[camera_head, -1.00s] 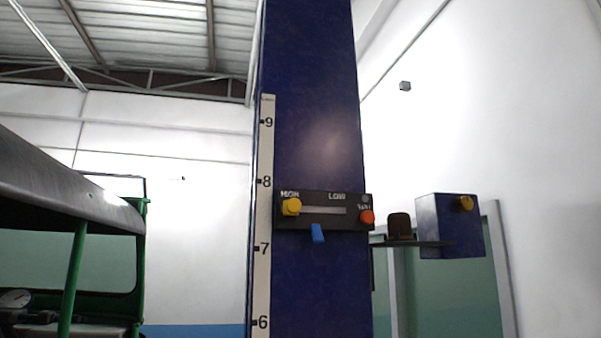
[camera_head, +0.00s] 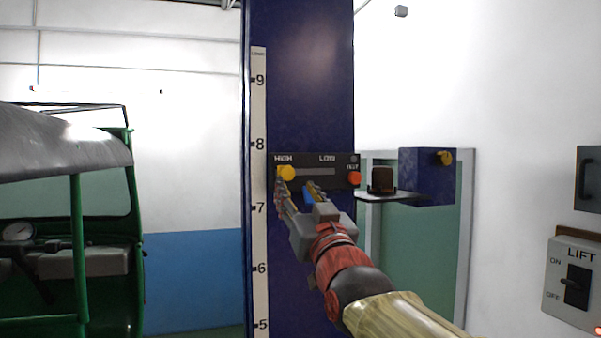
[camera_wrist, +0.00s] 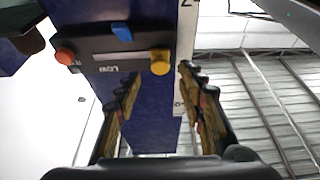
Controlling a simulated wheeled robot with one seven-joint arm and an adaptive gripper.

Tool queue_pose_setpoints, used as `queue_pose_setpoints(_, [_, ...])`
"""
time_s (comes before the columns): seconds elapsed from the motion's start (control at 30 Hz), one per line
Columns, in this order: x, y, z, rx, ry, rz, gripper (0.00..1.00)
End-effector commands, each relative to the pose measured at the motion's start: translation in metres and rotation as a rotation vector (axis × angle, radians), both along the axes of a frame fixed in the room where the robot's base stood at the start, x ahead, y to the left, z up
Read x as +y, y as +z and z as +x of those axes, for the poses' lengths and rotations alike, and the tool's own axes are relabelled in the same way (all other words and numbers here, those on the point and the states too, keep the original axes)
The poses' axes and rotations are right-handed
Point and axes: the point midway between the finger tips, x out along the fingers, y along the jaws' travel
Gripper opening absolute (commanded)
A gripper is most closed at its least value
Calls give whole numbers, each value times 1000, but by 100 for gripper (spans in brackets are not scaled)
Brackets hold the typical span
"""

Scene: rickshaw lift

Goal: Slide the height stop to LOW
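The height stop is a yellow knob (camera_head: 286,173) at the HIGH end of a slot in a black panel (camera_head: 322,161) on the blue column. LOW is printed towards the right of the slot. In the wrist view the panel (camera_wrist: 110,60) appears upside down, with the yellow knob (camera_wrist: 160,62) at its right. My gripper (camera_head: 298,190) is just below and in front of the panel. It is open, and the yellow knob shows beyond and between its fingers (camera_wrist: 160,84) in the wrist view. Contact with the knob cannot be told.
A blue lever (camera_head: 308,199), partly hidden by my gripper, hangs under the panel. An orange button (camera_head: 354,178) is at the panel's right. A shelf (camera_head: 392,197) and blue box (camera_head: 428,176) project at the right. A green rickshaw (camera_head: 76,250) stands left. A LIFT switch (camera_head: 575,283) is at far right.

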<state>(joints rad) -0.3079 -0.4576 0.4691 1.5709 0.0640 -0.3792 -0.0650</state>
Motion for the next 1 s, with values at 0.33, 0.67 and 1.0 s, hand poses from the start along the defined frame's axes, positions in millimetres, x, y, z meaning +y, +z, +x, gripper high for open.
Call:
queue_pose_setpoints(0.33, [7, 21, 28, -26, -5, 4, 40])
queue_pose_setpoints(0.67, [17, 35, 63, -26, -4, 5, 40])
queue_pose_setpoints(1.0, [18, 35, 67, -26, -4, 5, 40])
